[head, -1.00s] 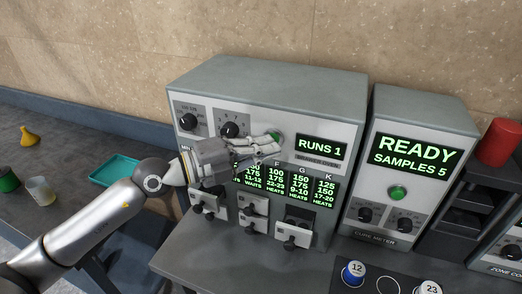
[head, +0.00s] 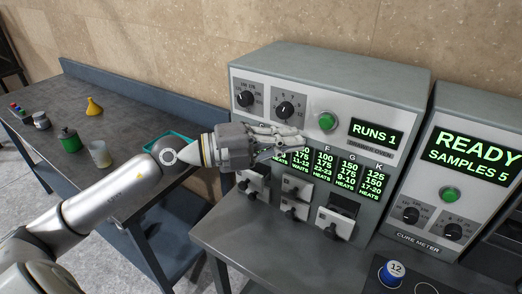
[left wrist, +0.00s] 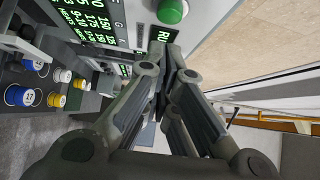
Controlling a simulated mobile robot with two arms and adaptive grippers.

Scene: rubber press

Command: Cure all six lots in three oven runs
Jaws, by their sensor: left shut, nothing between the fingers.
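The grey oven (head: 330,75) stands on the bench with two black knobs, a green button (head: 326,121) and a display (head: 376,132) reading RUNS 1. Lit columns show temperatures and times, some marked HEATS. Small drawers (head: 296,208) with dark handles sit below. My left gripper (head: 302,138) is shut and empty in front of the oven, left of and below the button, apart from it in the picture. In the left wrist view its fingers (left wrist: 172,52) are together below the button (left wrist: 172,10). A blue-and-white cup marked 12 (head: 393,270) stands at the right. My right gripper is out of view.
The cure meter (head: 447,150) at right reads READY, SAMPLES 5. Blue cups (left wrist: 20,95) and yellow cups (left wrist: 56,100) show in the left wrist view. A side table (head: 60,112) holds a teal tray (head: 166,146), a green can (head: 68,140) and a yellow funnel (head: 94,106).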

